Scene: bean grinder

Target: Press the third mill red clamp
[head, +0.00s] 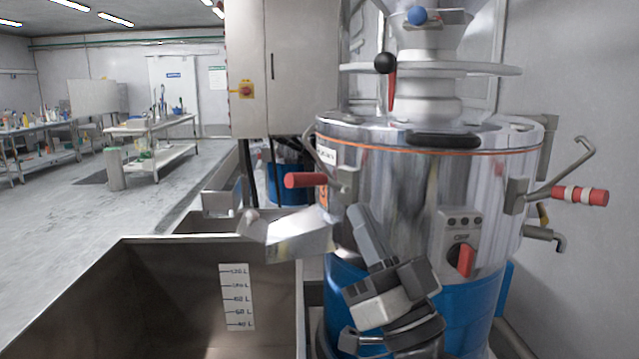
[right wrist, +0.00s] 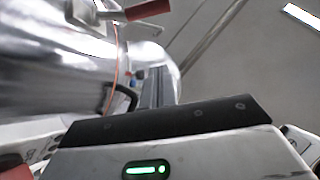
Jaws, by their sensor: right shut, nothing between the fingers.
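The mill (head: 395,200) is a shiny steel drum with an orange seam and a blue lower part. A red clamp handle (head: 305,180) sticks out on its left side. Another red clamp handle (head: 580,195), with white bands, sticks out on a bent rod at the right. Which one counts as third I cannot tell. My right gripper (head: 361,222) is shut and empty in front of the drum, below and right of the left handle, apart from it. Its fingers (right wrist: 155,85) point toward the drum in the right wrist view, where a red handle (right wrist: 150,8) shows at the top. My left gripper is not in view.
A red switch (head: 466,260) sits on a grey panel on the drum's front. An open steel bin (head: 165,255) with a volume scale stands at the left. A metal chute (head: 298,240) joins the drum's left side. A grey cabinet (head: 300,70) hangs behind. The floor at far left is open.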

